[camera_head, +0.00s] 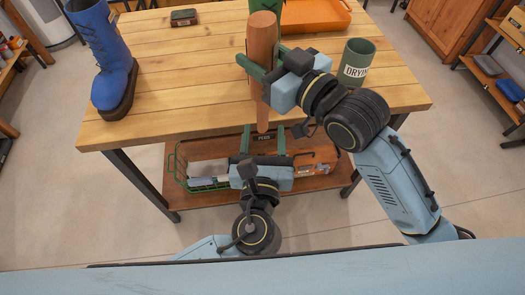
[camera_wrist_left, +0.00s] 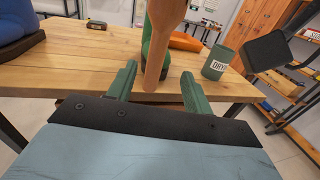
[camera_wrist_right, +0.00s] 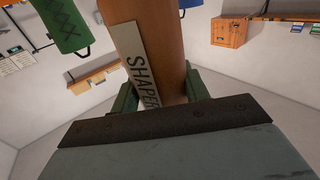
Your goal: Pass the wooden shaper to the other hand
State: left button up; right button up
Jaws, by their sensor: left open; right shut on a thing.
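The wooden shaper (camera_head: 262,45) is a long brown wooden piece with a rounded top and a narrow lower end. My right gripper (camera_head: 257,68) is shut on its middle and holds it upright over the table's front edge. The right wrist view shows its SHAPER label (camera_wrist_right: 141,65) close up between the green fingers. My left gripper (camera_head: 263,138) is open and empty, below the shaper's lower end. In the left wrist view, the shaper's narrow end (camera_wrist_left: 158,65) hangs beyond and between the open fingers (camera_wrist_left: 158,85), apart from them.
The wooden table (camera_head: 190,75) holds a blue boot (camera_head: 103,55), a green boot (camera_head: 295,15) partly hidden behind the shaper, an orange tray (camera_head: 325,14), a small tin (camera_head: 184,17) and a green DRYING cup (camera_head: 356,62). A lower shelf (camera_head: 210,199) bears a wire basket (camera_head: 182,172).

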aim_at(265, 116)
pick_arm(q)
jog(key=w, duration=0.4)
jog(key=w+d, duration=0.1)
jog(key=w, duration=0.2)
jog(key=shift+c, duration=0.4)
jog(key=shift+s, duration=0.1)
jog(key=c, duration=1)
grip_shut()
pick_arm(e)
jog(key=o, duration=1.2)
